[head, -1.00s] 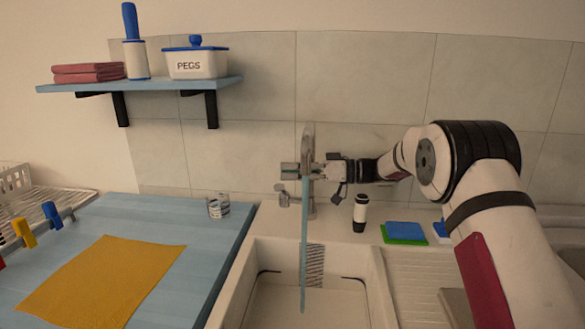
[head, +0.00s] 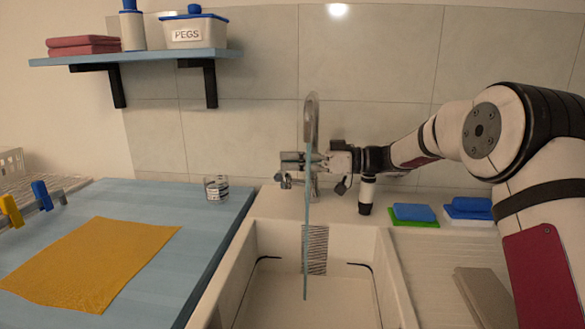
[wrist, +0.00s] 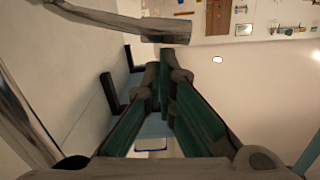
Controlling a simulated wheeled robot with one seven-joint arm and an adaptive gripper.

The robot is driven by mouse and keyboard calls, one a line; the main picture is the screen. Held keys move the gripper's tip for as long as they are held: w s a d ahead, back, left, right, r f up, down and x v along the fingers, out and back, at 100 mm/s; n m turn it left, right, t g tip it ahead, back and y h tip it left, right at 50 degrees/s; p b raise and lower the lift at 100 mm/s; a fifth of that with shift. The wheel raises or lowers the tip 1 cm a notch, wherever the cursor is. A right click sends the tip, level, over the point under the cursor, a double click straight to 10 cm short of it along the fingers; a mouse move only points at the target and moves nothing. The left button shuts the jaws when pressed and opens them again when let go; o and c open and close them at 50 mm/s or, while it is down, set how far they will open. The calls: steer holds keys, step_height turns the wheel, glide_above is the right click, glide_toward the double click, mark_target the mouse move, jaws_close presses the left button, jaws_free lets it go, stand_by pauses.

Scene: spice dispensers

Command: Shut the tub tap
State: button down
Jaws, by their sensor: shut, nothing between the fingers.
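The tub tap has a tall grey curved spout (head: 311,115) behind the tub. A thin blue stream of water (head: 306,230) runs from it down into the tub (head: 385,275). The tap's small lever (head: 285,181) sticks out to the left low on the tap. My gripper (head: 284,160) reaches in from the right across the tap, behind the stream, with its tips just above the lever. Contact with the lever cannot be told. In the wrist view the fingers (wrist: 166,58) are closed together and empty, and a grey curved part of the tap (wrist: 125,24) passes close by.
A dark bottle with a white top (head: 367,195) stands just right of the tap, below my gripper. A blue and green sponge (head: 414,214) lies further right. A glass (head: 216,188) stands on the blue counter (head: 225,225) at left. The tiled wall (head: 375,60) is close behind.

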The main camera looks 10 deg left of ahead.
steer(key=shift+s+f+n+b, duration=0.45)
steer(key=shift+f+n+b, duration=0.25)
steer(key=shift+b, duration=1.55)
steer(key=shift+r, duration=0.15)
